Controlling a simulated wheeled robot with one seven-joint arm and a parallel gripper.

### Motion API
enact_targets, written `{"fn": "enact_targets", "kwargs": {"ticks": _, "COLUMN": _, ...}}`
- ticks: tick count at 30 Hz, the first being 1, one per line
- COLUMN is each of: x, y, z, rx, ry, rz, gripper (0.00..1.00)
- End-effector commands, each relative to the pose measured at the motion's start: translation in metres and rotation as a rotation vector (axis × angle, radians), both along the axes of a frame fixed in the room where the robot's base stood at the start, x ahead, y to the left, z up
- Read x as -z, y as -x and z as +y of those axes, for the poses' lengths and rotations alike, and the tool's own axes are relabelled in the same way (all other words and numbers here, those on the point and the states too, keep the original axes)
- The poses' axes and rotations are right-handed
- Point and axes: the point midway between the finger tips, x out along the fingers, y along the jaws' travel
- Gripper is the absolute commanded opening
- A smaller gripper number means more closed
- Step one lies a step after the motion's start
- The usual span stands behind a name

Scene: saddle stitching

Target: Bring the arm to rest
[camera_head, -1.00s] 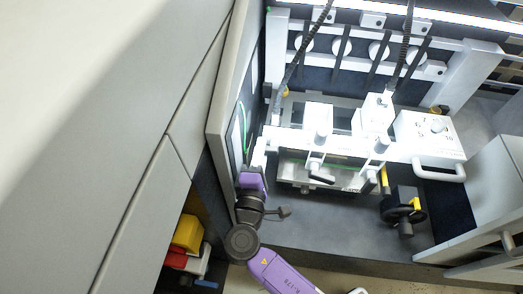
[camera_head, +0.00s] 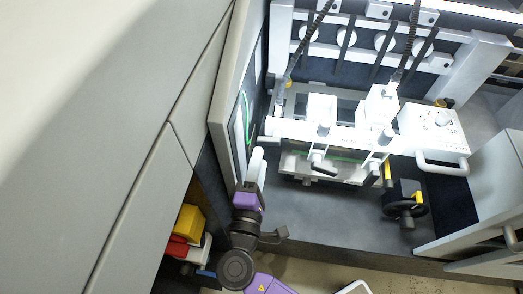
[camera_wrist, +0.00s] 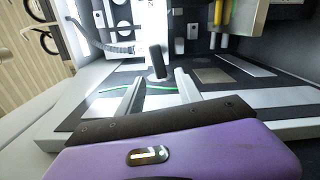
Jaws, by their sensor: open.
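My gripper (camera_head: 257,160) is at the left side of the machine's bay in the head view, with its purple and white body pointing into the bay. In the wrist view my gripper (camera_wrist: 155,85) shows two light fingers spread apart, with nothing held between them. A dark knob or handle (camera_wrist: 157,62) of the machine stands beyond the fingertips, apart from them as far as I can tell. The white stitching unit (camera_head: 330,135) is to the right of my gripper in the head view.
A grey panel edge (camera_head: 222,100) stands close on the left of my arm. A black handwheel (camera_head: 405,207) is at the bay's right. Yellow and red items (camera_head: 188,225) sit low left. The dark bay floor (camera_head: 320,215) is clear in front of the unit.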

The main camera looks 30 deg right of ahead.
Motion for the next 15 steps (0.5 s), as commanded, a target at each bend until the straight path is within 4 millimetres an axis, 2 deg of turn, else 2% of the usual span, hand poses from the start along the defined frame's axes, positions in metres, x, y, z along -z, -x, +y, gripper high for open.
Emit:
{"fn": "enact_targets", "kwargs": {"ticks": 4, "x": 0.0000, "y": 0.0066, "z": 0.0043, "rx": 0.000, "ry": -0.001, "rz": -0.001, "gripper": 0.42}}
{"fn": "enact_targets", "kwargs": {"ticks": 15, "x": -0.0001, "y": 0.0069, "z": 0.0045, "rx": 0.000, "ry": -0.001, "rz": -0.001, "gripper": 0.42}}
